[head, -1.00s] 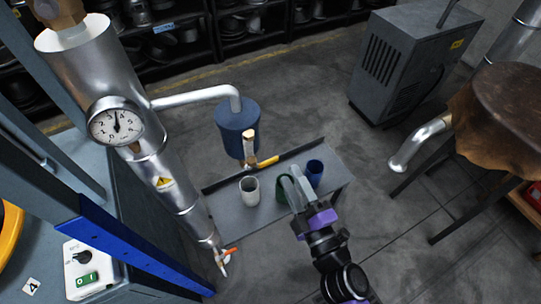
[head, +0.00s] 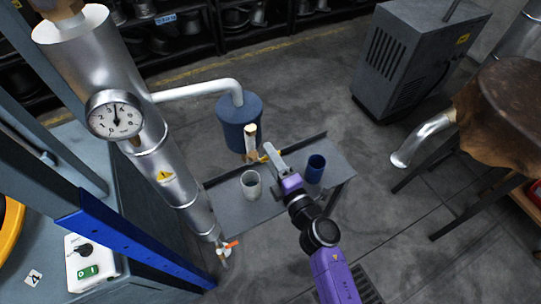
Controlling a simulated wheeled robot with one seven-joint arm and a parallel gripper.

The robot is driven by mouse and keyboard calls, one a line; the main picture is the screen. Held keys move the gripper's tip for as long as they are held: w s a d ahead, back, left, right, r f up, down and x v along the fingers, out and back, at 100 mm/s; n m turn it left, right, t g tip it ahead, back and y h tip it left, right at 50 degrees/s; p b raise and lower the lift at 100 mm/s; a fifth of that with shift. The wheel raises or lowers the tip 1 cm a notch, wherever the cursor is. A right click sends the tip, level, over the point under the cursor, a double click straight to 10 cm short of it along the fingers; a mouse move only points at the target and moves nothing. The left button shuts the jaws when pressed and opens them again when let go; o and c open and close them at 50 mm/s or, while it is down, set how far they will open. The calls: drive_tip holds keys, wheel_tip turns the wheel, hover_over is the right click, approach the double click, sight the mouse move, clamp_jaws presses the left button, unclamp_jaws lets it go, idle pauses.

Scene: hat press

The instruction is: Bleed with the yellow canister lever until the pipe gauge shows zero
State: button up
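The round white pipe gauge (head: 115,116) on the silver pipe has its needle pointing nearly straight up, near the 3, well off zero. The blue canister (head: 239,122) hangs from a white side pipe. A pale valve stem (head: 251,139) stands on its front. The yellow lever (head: 262,159) is at the stem's foot, mostly hidden by my gripper. My gripper (head: 269,151) is at the lever, its fingertips close to or touching it. From this angle I cannot tell whether the fingers are closed around the lever.
A grey bench (head: 234,204) below holds a white cup (head: 251,185) and a blue cup (head: 315,168). The green cup seen between them earlier is hidden by my arm. An orange-handled valve (head: 231,244) is at the pipe's foot. A grey machine (head: 418,58) stands to the right.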

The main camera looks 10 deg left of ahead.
drive_tip(key=shift+w, duration=0.1)
clamp_jaws()
idle(1.4)
